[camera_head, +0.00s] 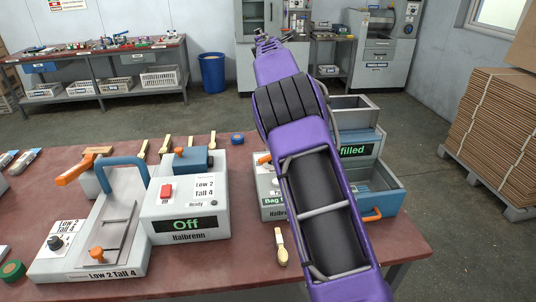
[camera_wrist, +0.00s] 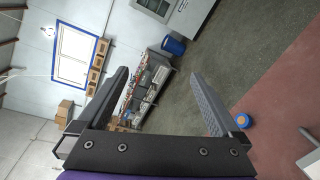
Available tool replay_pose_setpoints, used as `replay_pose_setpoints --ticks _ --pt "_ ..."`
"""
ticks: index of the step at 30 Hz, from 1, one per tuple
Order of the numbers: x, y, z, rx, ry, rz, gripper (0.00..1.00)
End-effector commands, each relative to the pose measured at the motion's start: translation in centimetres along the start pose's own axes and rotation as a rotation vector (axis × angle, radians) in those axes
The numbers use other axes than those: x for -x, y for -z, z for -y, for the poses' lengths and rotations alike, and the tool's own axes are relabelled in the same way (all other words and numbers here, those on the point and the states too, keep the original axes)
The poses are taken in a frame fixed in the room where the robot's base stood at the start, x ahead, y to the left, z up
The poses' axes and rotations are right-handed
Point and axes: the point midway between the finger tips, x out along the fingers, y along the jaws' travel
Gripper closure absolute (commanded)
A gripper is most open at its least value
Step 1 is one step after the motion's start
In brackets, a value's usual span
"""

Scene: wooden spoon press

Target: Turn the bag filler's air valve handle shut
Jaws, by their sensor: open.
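The bag filler (camera_head: 268,181) is a pale grey and blue machine on the right part of the red-brown table in the head view, partly hidden behind my arm. An orange handle (camera_head: 372,215) sticks out at its lower right, and another orange part (camera_head: 264,159) shows at its upper left. I cannot tell which is the air valve handle. My gripper (camera_wrist: 158,73) is open and empty in the wrist view, its two dark fingers apart. It points toward the room beyond the table, away from the filler, touching nothing.
A sealing press (camera_head: 90,240) with a blue handle and a box reading Off (camera_head: 187,225) stand left of the filler. Several wooden spoons lie on the table (camera_head: 220,275), one near the front (camera_head: 281,247). Stacked cardboard (camera_head: 500,130) stands at the right. A blue bin (camera_head: 212,72) is behind.

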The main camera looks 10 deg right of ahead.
Motion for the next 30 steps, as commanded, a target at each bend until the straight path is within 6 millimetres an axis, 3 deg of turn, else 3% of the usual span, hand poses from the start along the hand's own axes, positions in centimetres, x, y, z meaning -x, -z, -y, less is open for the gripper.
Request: replay_pose_setpoints --ticks 4,6,12,15,19,23,30 --pt "2.0 3.4 4.4 0.523 0.066 -0.305 0.0" --pt "3.9 4.6 7.6 0.754 0.101 -0.471 0.0" --pt "11.0 5.2 16.4 1.218 0.177 -0.932 0.0" --pt "13.9 4.6 18.9 1.33 0.196 -1.093 0.0" --pt "15.8 4.2 20.5 1.39 0.204 -1.197 0.0" --pt "15.7 4.7 21.5 1.399 0.206 -1.216 0.0" --pt "13.6 7.1 24.9 1.395 0.207 -1.215 0.0"
